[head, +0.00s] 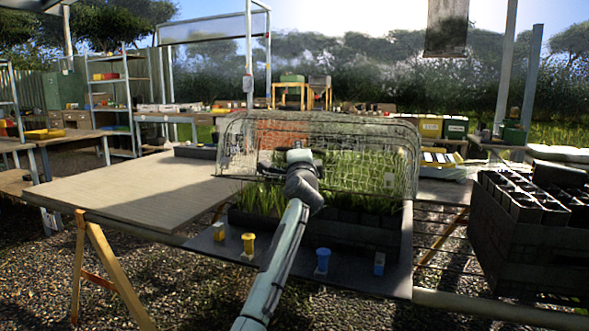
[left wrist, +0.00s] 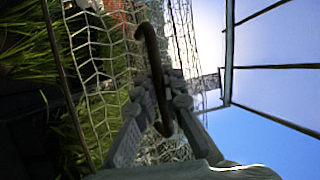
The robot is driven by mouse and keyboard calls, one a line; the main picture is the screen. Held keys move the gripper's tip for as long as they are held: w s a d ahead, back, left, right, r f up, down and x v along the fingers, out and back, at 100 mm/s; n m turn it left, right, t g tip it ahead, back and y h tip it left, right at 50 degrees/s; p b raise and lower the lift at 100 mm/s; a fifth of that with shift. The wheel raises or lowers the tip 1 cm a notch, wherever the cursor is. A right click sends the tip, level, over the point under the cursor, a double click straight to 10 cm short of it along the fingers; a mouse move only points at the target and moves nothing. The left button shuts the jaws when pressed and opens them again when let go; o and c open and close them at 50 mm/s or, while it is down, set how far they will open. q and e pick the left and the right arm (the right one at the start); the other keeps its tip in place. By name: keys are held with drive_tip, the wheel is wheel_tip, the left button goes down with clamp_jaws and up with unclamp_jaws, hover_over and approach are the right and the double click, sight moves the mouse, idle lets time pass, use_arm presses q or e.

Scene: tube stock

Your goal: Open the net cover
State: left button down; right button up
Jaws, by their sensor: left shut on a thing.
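The net cover (head: 345,128) is a wire-mesh frame, tilted up above a dark planter box (head: 400,240) of green seedlings (head: 262,196). Mesh also fills part of the left wrist view (left wrist: 90,45), beside the seedlings (left wrist: 30,50). My left gripper (head: 300,160) is in front of the net cover. In the left wrist view its fingers (left wrist: 155,105) are closed around a dark curved handle (left wrist: 150,45) by the mesh. The planter's far side is hidden behind the mesh. My right gripper is not in view.
Yellow (head: 248,244) and blue (head: 322,262) pieces stand on the ledge in front of the planter. A bare wooden table (head: 140,195) is on the left. Stacked black crates with pots (head: 520,240) stand on the right. Shelves and benches line the back.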

sight(308, 121)
use_arm(q)
drive_tip(key=w+r, duration=0.1)
drive_tip(key=r, duration=0.2)
drive_tip(key=w+d+r+p, duration=0.1)
drive_tip(key=w+r, duration=0.1)
drive_tip(key=r, duration=0.2)
drive_tip(key=w+d+r, duration=0.1)
drive_tip(key=w+r, duration=0.1)
drive_tip(key=r, duration=0.2)
drive_tip(key=shift+w+d, duration=0.15)
drive_tip(key=shift+w, duration=0.1)
drive_tip(key=shift+w+r, duration=0.4)
drive_tip(key=shift+r, duration=0.2)
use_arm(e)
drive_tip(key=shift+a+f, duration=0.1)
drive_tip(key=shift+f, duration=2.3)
use_arm(q)
drive_tip(key=c, duration=1.6)
unclamp_jaws()
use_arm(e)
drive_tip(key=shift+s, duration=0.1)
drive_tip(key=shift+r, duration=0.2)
